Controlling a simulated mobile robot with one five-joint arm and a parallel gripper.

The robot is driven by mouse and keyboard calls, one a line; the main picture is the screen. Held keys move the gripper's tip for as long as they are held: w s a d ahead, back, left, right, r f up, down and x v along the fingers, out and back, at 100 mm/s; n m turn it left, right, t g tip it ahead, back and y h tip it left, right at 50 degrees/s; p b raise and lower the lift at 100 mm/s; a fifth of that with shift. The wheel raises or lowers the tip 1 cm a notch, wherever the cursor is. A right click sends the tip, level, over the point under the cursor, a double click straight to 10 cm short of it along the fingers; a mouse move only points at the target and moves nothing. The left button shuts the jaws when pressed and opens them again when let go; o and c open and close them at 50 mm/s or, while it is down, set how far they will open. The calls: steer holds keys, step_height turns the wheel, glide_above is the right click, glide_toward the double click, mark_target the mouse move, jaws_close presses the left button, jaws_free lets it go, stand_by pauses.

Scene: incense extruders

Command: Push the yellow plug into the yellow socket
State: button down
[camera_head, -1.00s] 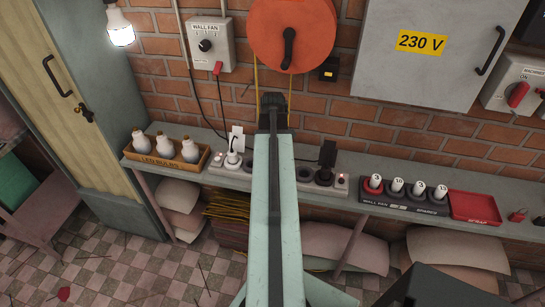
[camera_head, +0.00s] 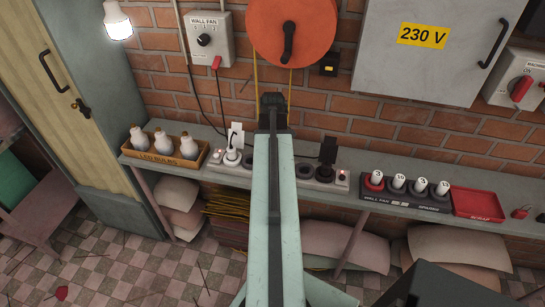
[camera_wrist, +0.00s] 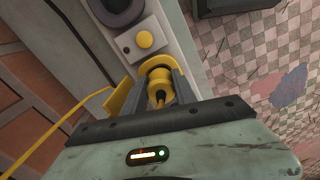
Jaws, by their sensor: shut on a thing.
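In the wrist view, my gripper (camera_wrist: 163,84) is shut on the yellow plug (camera_wrist: 158,94), which sits between the two grey fingers. The rounded yellow socket (camera_wrist: 155,66) shows just beyond the plug, in line with it, on a grey strip. I cannot tell how far the plug is inside the socket. A yellow cord (camera_wrist: 88,106) and a flat yellow piece (camera_wrist: 121,97) lie left of the fingers. In the head view my arm hides the plug and the yellow socket.
A yellow button (camera_wrist: 145,39) and a dark round socket (camera_wrist: 118,10) are on the same strip. On the shelf, a white plug (camera_head: 232,155) and a black plug (camera_head: 326,158) stand either side of my arm. An orange reel (camera_head: 310,30) hangs above. Bulbs and a red tray (camera_head: 478,202) stand farther out.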

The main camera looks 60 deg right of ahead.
steer(key=shift+f, duration=0.15)
steer(key=c, duration=0.9)
jaws_free()
step_height(320, 180, up, 8)
steer(key=p, duration=0.8)
steer(key=shift+f, duration=0.1)
